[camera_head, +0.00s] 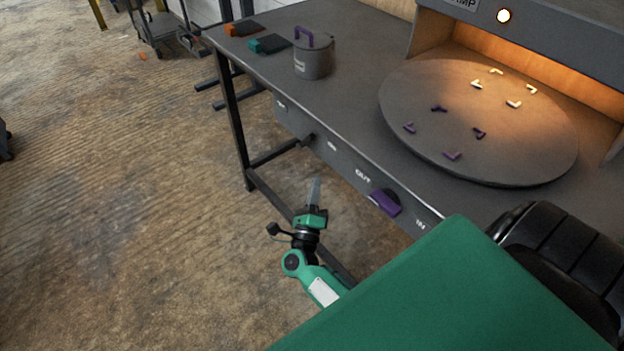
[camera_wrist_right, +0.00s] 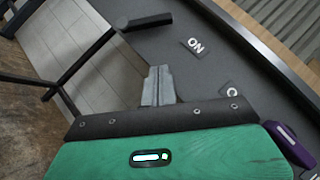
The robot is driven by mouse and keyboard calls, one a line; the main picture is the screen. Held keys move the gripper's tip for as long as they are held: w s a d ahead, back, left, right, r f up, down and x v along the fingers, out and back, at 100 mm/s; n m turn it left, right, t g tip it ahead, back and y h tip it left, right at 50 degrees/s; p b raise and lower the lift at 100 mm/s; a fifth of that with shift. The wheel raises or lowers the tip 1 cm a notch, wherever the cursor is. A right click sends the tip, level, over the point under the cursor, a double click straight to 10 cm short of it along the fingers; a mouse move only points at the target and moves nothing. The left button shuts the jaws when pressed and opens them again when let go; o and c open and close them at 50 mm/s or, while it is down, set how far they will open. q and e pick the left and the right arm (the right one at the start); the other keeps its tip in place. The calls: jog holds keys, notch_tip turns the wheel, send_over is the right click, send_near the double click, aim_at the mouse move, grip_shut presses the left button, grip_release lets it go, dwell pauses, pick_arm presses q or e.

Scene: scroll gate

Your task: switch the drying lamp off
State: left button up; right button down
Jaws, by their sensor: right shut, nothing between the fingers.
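The drying lamp is a grey hood at the top right of the head view, and its round lamp light (camera_head: 503,15) is lit. Warm light falls on the far part of the round turntable below it. A black lever (camera_head: 308,140) sticks out of the bench's front panel, left of the ON label (camera_head: 332,146). The lever also shows in the right wrist view (camera_wrist_right: 146,21), with the ON label (camera_wrist_right: 195,46) to its right. My right gripper (camera_head: 315,182) is shut and empty, in front of the panel and apart from the lever; its fingers show in the wrist view (camera_wrist_right: 158,86). My left gripper is not in view.
A purple handle (camera_head: 385,203) sits between the OUT and IN labels on the panel. The turntable (camera_head: 430,100) carries several small purple and pale pieces. A grey pot (camera_head: 313,58) and orange and teal blocks stand on the bench.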

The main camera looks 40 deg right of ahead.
aim_at(307, 141)
jog(key=x, duration=0.6)
jog(key=shift+r+p, duration=0.1)
jog(key=shift+p, duration=0.3)
jog(key=shift+w+a+r, duration=0.2)
jog(key=shift+w+r, duration=0.45)
jog(key=shift+w, duration=0.3)
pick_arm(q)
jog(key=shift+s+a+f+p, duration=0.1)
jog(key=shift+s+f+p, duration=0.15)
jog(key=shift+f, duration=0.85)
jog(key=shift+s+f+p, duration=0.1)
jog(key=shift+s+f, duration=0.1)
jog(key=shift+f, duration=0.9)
pick_arm(e)
jog(key=shift+w+r, duration=0.35)
jog(key=shift+w, duration=0.25)
